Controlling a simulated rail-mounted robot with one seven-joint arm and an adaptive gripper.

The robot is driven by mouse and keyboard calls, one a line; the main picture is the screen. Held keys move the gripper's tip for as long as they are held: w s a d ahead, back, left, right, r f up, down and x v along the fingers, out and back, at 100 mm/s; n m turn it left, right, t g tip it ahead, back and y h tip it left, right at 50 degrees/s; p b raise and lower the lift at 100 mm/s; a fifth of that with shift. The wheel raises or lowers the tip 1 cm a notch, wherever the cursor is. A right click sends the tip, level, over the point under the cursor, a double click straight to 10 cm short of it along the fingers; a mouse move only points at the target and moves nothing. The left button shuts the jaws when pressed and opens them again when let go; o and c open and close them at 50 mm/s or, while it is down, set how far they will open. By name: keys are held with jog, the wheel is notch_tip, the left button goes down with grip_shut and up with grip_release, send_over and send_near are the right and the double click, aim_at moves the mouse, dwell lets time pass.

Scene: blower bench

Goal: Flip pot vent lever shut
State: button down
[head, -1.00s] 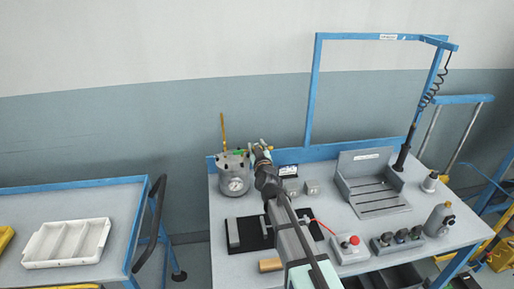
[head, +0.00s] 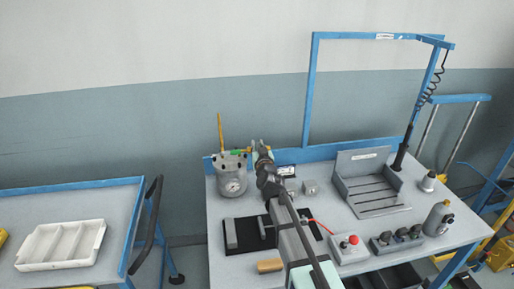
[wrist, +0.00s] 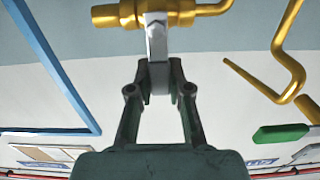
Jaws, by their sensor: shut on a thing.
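The grey pot (head: 232,180) with a round gauge stands at the back left of the bench, with brass fittings on its top. In the wrist view, a brass valve (wrist: 175,12) is at the top, with a flat silver lever (wrist: 156,38) extending from it toward my gripper (wrist: 159,78). My gripper's dark fingers are shut on the lever's end, which they partly hide. In the head view my gripper (head: 261,148) is at the pot's upper right; the lever is too small to make out there.
A bent brass pipe (wrist: 288,62) and a green handle (wrist: 281,134) are at the right of the wrist view. A thin yellow rod (head: 220,130) rises above the pot. The blue frame (head: 310,90) stands behind my arm. A grey slotted tray (head: 372,187) lies to the right.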

jog(key=c, duration=1.1)
grip_release()
jog(key=shift+o, duration=0.2)
jog(key=v, duration=1.2)
